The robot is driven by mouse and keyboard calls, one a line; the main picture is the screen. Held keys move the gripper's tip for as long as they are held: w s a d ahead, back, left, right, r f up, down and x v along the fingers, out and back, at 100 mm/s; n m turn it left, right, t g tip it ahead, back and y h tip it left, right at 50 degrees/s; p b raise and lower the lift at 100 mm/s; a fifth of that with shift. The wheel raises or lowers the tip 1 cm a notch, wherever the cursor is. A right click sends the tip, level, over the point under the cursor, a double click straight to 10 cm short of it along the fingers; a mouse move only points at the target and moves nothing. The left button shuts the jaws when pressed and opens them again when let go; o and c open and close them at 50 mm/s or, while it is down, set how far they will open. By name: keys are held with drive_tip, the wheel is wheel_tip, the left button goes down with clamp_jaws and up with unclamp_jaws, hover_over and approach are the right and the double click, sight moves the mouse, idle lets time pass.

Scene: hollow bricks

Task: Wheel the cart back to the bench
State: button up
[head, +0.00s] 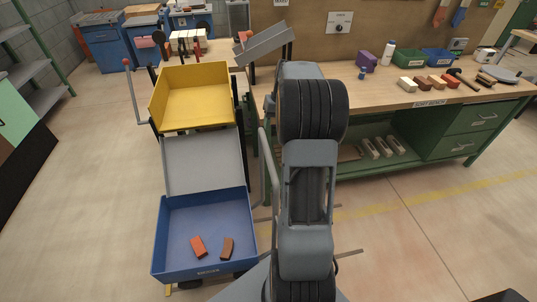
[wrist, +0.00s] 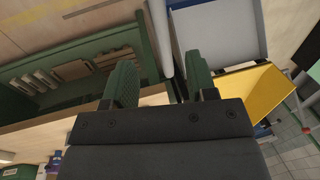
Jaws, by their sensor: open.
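The cart stands left of my arm in the head view, with a yellow bin (head: 197,97), a grey sloped panel (head: 203,165) and a blue tray (head: 180,225) at the near end. The tray holds a red brick (head: 198,247) and a brown brick (head: 227,248). A grey upright bar (head: 268,170) shows beside the cart, close to my arm. The bench (head: 385,97) is to the right. In the wrist view my gripper (wrist: 161,82) is open, and a grey bar (wrist: 160,38) shows between its green fingers; contact cannot be told. In the head view my arm hides the gripper.
Bricks (head: 422,81), a green bin (head: 408,57), a blue bin (head: 438,57) and a hammer (head: 463,77) lie on the bench. A grey tilted chute (head: 263,45) stands behind the cart. Shelving (head: 30,75) is at the far left. Open floor lies left of the cart and front right.

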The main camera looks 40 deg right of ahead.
sight(269, 152)
drive_tip(key=f, duration=0.4)
drive_tip(key=a+f, duration=0.1)
drive_tip(key=f, duration=0.4)
drive_tip(key=w+a+f+p, duration=0.1)
drive_tip(key=f, duration=0.3)
drive_tip(key=shift+w+f, duration=0.1)
drive_tip(key=shift+f, duration=0.2)
drive_tip(key=shift+c, duration=0.2)
clamp_jaws()
